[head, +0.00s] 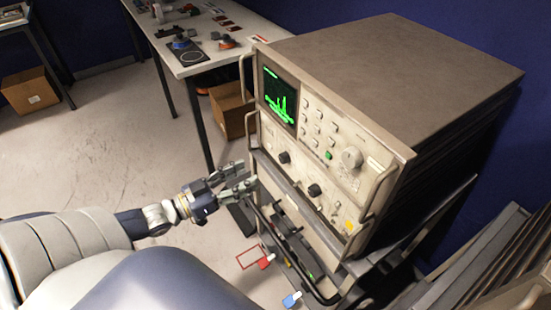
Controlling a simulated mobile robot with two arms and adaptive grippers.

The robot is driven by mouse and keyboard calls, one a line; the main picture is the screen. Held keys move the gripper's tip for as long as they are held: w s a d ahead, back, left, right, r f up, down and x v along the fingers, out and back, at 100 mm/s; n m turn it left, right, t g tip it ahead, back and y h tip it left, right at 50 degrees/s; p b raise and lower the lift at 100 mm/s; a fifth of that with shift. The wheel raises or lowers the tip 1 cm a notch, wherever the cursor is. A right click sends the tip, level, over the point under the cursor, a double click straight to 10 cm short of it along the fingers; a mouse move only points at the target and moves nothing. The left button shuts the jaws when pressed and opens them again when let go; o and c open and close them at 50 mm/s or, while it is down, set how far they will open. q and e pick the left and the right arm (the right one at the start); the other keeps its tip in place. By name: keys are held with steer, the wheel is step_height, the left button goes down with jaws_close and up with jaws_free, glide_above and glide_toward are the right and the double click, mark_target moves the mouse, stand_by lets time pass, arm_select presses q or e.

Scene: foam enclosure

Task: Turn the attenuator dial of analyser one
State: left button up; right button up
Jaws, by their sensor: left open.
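The analyser (327,138) is a beige rack instrument with a lit green trace on its screen (278,97). Its front panel carries a large pale knob (351,157), a dark knob (284,157) and another dark knob (314,190). The labels are too small to read, so I cannot tell which is the attenuator dial. My left gripper (249,174) is open and empty, its fingers pointing at the lower left part of the front panel. In the picture it is left of the dark knobs, and I see no contact with them. My right gripper is out of view.
Handles (375,200) stick out at the panel's sides. The analyser stands on a dark cart (410,245) with a lower unit beneath. A white table (190,65) with small items stands behind, a cardboard box (232,108) under it. Open floor (100,135) lies to the left.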

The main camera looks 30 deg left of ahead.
mark_target(281, 159)
arm_select(q)
steer(key=x, duration=0.8)
steer(key=shift+w, duration=0.35)
steer(key=shift+w+d, duration=0.15)
steer(key=shift+w, duration=0.2)
steer(key=shift+w+d+f+p, duration=0.1)
steer(key=shift+w+d+p, duration=0.2)
steer(key=shift+w, duration=0.15)
steer(key=c, duration=1.1)
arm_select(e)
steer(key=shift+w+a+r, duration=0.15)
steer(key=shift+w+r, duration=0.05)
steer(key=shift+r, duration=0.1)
